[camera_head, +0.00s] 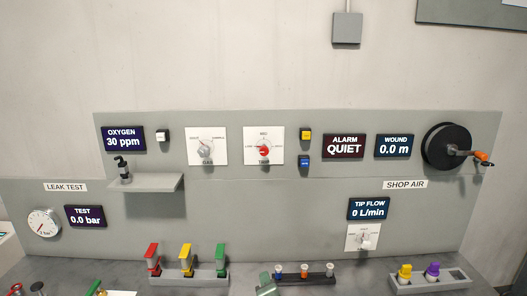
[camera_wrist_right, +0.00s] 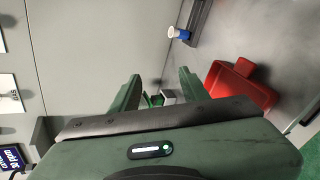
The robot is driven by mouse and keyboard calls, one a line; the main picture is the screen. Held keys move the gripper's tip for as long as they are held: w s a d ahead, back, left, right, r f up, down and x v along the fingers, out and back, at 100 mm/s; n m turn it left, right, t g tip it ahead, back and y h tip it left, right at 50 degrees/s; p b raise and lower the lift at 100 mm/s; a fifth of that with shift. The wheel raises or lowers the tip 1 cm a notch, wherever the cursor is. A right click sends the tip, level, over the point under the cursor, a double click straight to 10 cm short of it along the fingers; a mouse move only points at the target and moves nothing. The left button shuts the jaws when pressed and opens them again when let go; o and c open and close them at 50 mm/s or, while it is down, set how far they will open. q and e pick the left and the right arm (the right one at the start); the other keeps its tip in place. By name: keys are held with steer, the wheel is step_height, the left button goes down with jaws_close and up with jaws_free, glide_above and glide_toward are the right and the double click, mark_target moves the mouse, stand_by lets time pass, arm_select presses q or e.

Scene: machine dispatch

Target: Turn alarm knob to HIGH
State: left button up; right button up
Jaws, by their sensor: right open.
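The dial with the red knob (camera_head: 263,151) sits on a white plate in the middle of the grey panel in the head view. A mark reading MED appears above it; the smaller lettering is hard to read. The alarm display (camera_head: 344,146) to its right reads QUIET. My right gripper (camera_wrist_right: 159,76) shows in the right wrist view with its two green fingers apart. A small green and grey thing (camera_wrist_right: 158,99) shows beyond the gap, and I cannot tell its distance. Nothing is seen gripped. My left gripper cannot be made out.
A second white dial plate with a grey knob (camera_head: 205,150) is left of the red knob. A shelf (camera_head: 150,182) with a dark bottle juts out at left. Colored handles (camera_head: 185,258) and a rack (camera_head: 304,279) stand on the bench. A hose reel (camera_head: 447,147) is at right.

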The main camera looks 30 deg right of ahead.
steer(key=w+d+r+n+t+h, duration=0.1)
steer(key=w+d+r+n+t, duration=0.15)
steer(key=w+r+n, duration=0.4)
steer(key=w+d+r+n+t+h, duration=0.2)
steer(key=w+r+n+t, duration=0.1)
steer(key=r, duration=0.7)
steer(key=n+t, duration=0.3)
steer(key=n, duration=0.4)
glide_toward(265, 153)
steer(key=x, duration=0.4)
steer(key=shift+m+h, duration=0.25)
steer(key=shift+h, duration=0.05)
steer(key=p+x, duration=0.3)
steer(key=x, duration=0.2)
steer(key=shift+w+r, duration=0.15)
steer(key=shift+w, duration=0.2)
steer(key=shift+w+d+r, duration=0.1)
steer(key=shift+w+d, duration=0.1)
steer(key=shift+w, duration=0.3)
jaws_close()
